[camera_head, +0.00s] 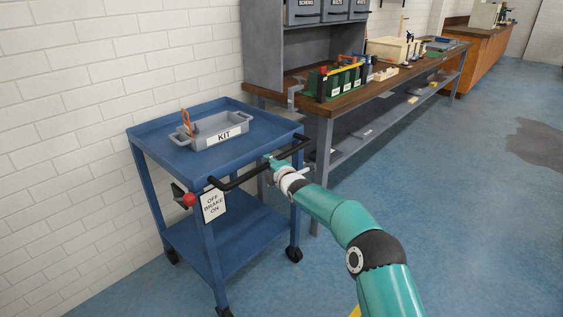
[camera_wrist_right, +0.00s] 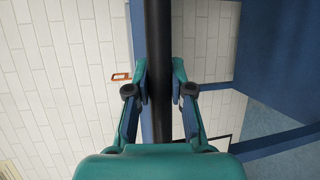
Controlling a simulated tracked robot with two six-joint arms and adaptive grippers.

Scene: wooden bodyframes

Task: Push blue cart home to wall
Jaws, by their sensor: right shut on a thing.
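The blue cart (camera_head: 262,141) stands upright beside the white brick wall (camera_head: 70,70), with its far left side close to the wall. Its black push handle (camera_head: 235,180) runs along the near right side. My right gripper (camera_head: 273,163) is shut on this handle, near its right half. In the right wrist view the handle (camera_wrist_right: 158,40) runs as a dark bar between the two fingers of the gripper (camera_wrist_right: 159,82). A red knob (camera_head: 189,199) and a brake sign (camera_head: 214,206) sit at the cart's near corner. My left gripper is out of view.
A grey tray labelled KIT (camera_head: 205,142), holding an orange item (camera_head: 187,122), rests on the cart top. A wooden workbench (camera_head: 345,98) with bins and tools stands just beyond the cart's right end. Blue floor (camera_head: 450,220) is open on the right.

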